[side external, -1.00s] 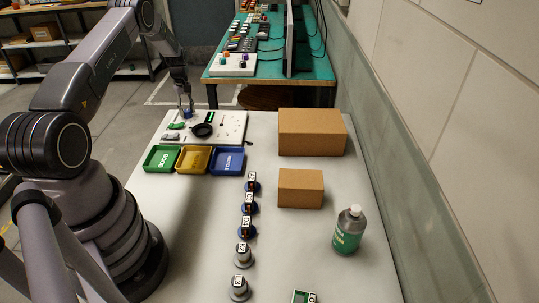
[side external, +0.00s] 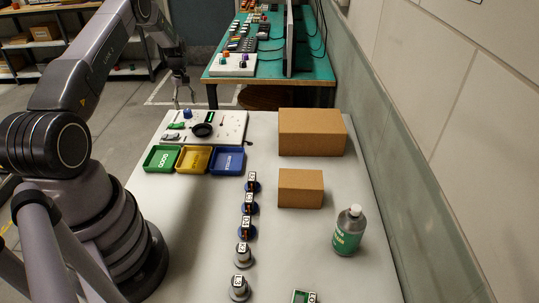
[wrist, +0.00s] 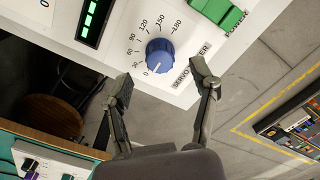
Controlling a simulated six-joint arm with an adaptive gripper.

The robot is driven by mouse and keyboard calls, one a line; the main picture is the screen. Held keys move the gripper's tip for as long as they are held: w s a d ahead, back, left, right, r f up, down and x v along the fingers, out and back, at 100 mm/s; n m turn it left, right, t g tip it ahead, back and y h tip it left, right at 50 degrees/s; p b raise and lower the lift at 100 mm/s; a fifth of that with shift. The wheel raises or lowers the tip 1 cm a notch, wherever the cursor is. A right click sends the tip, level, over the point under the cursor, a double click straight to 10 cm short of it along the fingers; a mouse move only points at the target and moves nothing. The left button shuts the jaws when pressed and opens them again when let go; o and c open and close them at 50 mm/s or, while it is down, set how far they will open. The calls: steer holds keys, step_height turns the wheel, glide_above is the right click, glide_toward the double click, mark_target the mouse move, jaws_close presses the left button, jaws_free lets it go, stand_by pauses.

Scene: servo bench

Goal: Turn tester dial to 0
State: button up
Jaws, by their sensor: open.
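The tester dial is a blue knob (wrist: 160,56) on a white panel with printed numbers from 0 to 180. It also shows on the tester board (side external: 235,133) in the side view, as a small blue knob (side external: 187,114). In the wrist view its pale pointer mark appears to face the lower left, near the 0. My gripper (wrist: 162,69) is open and empty, with its fingers apart on either side of the knob in the picture. In the side view my gripper (side external: 183,98) is just above and behind the knob, apart from it.
A black round dish (side external: 203,130) and a green display sit on the board. Green (side external: 149,168), yellow (side external: 182,170) and blue (side external: 218,172) trays stand in front. Several labelled servos line the table, with two cardboard boxes (side external: 312,131) (side external: 300,190) and a bottle (side external: 349,232) to the right.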

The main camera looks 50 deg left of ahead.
mark_target(187, 110)
step_height(187, 110, up, 9)
stand_by(0.4)
steer(key=s+d+r+m+t+y, duration=0.15)
steer(key=d+r+m, duration=0.65)
steer(key=d+r, duration=1.45)
steer(key=s+d+r+m+t, duration=0.2)
steer(key=s+d+r+m, duration=0.3)
steer(key=s+d, duration=0.5)
steer(key=s+d+f+m+t+h, duration=0.1)
steer(key=s+d+m, duration=0.4)
steer(key=s, duration=0.8)
steer(key=shift+s+d+f+t, duration=0.3)
steer(key=shift+d+t, duration=0.25)
steer(key=shift+d, duration=0.5)
